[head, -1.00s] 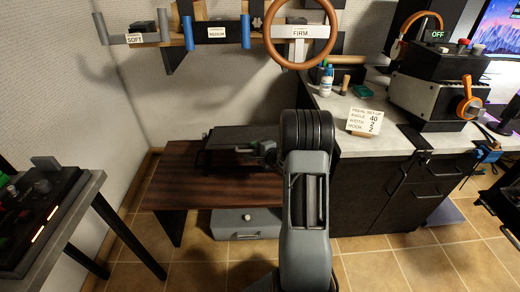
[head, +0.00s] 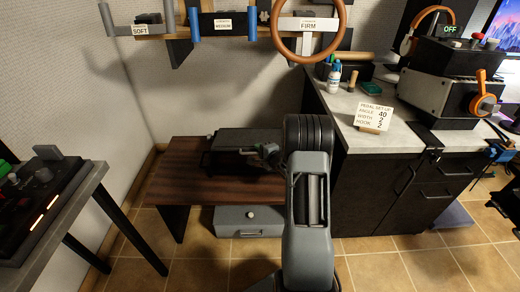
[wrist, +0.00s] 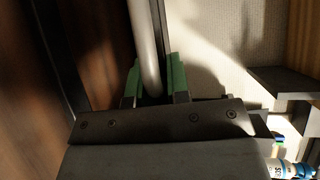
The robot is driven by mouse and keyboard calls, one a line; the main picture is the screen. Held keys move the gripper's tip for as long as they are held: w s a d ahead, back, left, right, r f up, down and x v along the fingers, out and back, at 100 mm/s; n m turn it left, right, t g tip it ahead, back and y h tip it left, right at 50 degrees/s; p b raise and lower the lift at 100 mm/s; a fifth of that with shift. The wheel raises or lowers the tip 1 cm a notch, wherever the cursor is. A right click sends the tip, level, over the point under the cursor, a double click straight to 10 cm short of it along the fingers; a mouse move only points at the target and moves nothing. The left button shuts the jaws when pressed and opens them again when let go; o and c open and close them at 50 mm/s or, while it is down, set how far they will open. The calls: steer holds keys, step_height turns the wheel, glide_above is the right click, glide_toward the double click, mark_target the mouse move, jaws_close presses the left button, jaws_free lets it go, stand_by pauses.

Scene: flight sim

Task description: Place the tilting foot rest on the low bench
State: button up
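The tilting foot rest (head: 236,140) is a dark, flat-topped unit in the head view. It lies level over the back right part of the low bench (head: 172,177), which has a brown wooden top. I cannot tell whether its underside touches the bench fully. My gripper (head: 268,152) is at its right side, partly hidden by my forearm. In the wrist view, the green-padded fingers of my gripper (wrist: 158,80) are on both sides of a pale rounded bar (wrist: 147,40) of the foot rest, shut on it, with little room on the right.
A grey drawer box (head: 248,220) is under the bench. A counter cabinet (head: 385,190) stands close on the right, with a set-up card (head: 374,117) on it. A control desk (head: 55,205) is at the left. A rack (head: 240,32) hangs above. The bench's left part is clear.

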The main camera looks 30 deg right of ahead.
steer(key=o, duration=0.4)
steer(key=shift+r, duration=0.1)
steer(key=shift+s, duration=0.1)
steer(key=p+v, duration=0.4)
steer(key=v, duration=0.7)
steer(key=s+a+r+n+g+h, duration=0.2)
steer(key=a+r+n+g+h, duration=0.2)
steer(key=a+r+n+g, duration=0.45)
steer(key=s+a+r+n+g+y, duration=0.1)
steer(key=s+a+n, duration=0.2)
steer(key=s+a, duration=0.1)
steer(key=s+a+r+n+g, duration=0.2)
steer(key=s+a+n, duration=0.1)
steer(key=s+a, duration=0.2)
steer(key=s+a+r+n+g+y, duration=0.1)
steer(key=s+a+r+n, duration=0.1)
steer(key=s+a+n, duration=0.2)
steer(key=shift+s+a+r+g+y, duration=0.1)
steer(key=shift+s+a+g+y, duration=0.1)
steer(key=shift+s, duration=0.45)
steer(key=shift+s+a+r+g+y, duration=0.1)
steer(key=shift+s+a, duration=0.15)
steer(key=shift+s, duration=0.35)
